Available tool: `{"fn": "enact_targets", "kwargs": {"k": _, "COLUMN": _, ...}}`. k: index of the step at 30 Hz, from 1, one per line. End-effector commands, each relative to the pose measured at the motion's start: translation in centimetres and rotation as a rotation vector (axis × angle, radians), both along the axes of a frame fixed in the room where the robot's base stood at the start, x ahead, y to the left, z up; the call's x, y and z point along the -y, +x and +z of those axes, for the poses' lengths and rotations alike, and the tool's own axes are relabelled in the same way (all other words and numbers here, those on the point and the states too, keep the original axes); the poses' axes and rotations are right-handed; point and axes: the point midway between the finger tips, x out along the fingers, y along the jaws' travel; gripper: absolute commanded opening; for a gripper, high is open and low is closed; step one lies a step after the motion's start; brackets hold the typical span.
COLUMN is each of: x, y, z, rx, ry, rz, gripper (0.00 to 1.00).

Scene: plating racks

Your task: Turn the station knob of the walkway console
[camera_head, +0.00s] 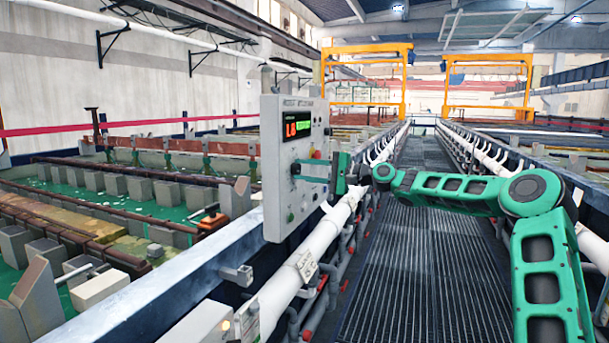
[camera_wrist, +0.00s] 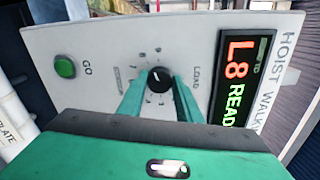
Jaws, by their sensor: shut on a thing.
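The walkway console (camera_head: 283,205) is a grey panel standing at the left edge of the walkway. Its display (camera_head: 297,128) shows "L8" in red and a green field; in the wrist view the display (camera_wrist: 240,78) reads "L8 READY". The black station knob (camera_wrist: 160,79) sits in a ring of marks, with "LOAD" on one side. My gripper (camera_wrist: 159,88) reaches the console face, its two green fingers shut on the knob from both sides. In the head view the gripper (camera_head: 300,170) is side-on at the panel, and the knob is largely hidden.
A green GO button (camera_wrist: 65,66) is on the same panel, apart from the fingers. A red button (camera_head: 316,154) is on the panel's upper right. White pipes (camera_head: 290,283) run below the console. The grated walkway (camera_head: 410,265) is clear behind my arm.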

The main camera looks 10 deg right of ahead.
Motion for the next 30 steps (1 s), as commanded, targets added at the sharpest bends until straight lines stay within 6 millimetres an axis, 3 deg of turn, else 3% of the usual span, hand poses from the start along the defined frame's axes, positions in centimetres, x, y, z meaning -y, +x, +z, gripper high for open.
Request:
{"fn": "enact_targets", "kwargs": {"k": 13, "x": 0.34, "y": 0.19, "z": -0.21, "rx": -0.227, "ry": 0.161, "rz": -0.007, "gripper": 0.09}}
{"fn": "enact_targets", "kwargs": {"k": 30, "x": 0.39, "y": 0.23, "z": -0.43, "rx": -0.280, "ry": 0.195, "rz": -0.008, "gripper": 0.09}}
